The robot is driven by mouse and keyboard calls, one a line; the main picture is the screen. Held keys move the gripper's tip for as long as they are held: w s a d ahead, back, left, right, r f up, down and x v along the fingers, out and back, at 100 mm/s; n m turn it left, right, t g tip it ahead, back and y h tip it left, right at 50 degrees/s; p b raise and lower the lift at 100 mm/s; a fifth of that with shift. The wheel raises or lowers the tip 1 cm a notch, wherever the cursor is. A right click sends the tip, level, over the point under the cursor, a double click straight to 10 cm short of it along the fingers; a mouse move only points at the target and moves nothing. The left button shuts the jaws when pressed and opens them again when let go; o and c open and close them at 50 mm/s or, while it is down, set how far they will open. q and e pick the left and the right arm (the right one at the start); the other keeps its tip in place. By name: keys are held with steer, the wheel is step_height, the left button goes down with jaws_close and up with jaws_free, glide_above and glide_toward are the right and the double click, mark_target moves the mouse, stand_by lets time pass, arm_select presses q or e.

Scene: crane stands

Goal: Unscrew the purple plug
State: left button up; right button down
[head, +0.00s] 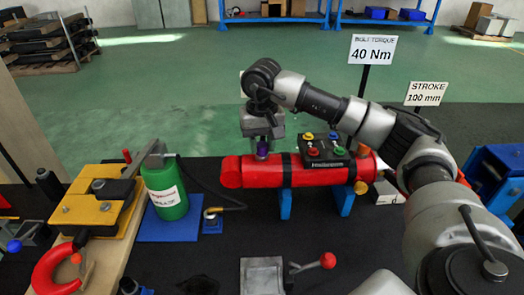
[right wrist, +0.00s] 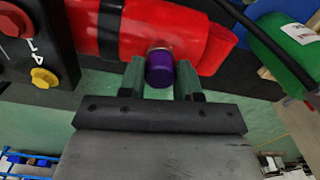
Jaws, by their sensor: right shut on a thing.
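The purple plug (head: 262,148) sits on top of the red cylinder (head: 258,174), near its left end. In the right wrist view the plug (right wrist: 160,71) shows as a dark purple cap with a brownish ring at its base, against the red cylinder (right wrist: 200,38). My right gripper (head: 262,141) comes down from above and is shut on the plug, with one finger on each side of it. The fingers also show in the right wrist view (right wrist: 160,78). The plug is upright and its base meets the cylinder. My left gripper is out of view.
A black button box (head: 325,153) is on the cylinder's right part. Blue supports (head: 285,204) hold the cylinder above the dark table. A green bottle (head: 166,188) and a yellow plate (head: 92,210) stand left. Signs (head: 372,50) rise behind. A vise with a red-knobbed handle (head: 327,260) lies in front.

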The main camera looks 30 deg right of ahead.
steer(key=shift+r+n, duration=0.2)
steer(key=shift+n, duration=0.3)
steer(key=n, duration=0.5)
steer(key=shift+b, duration=0.35)
steer(key=c, duration=0.7)
jaws_free()
steer(key=shift+f, duration=0.1)
steer(key=shift+c, duration=0.8)
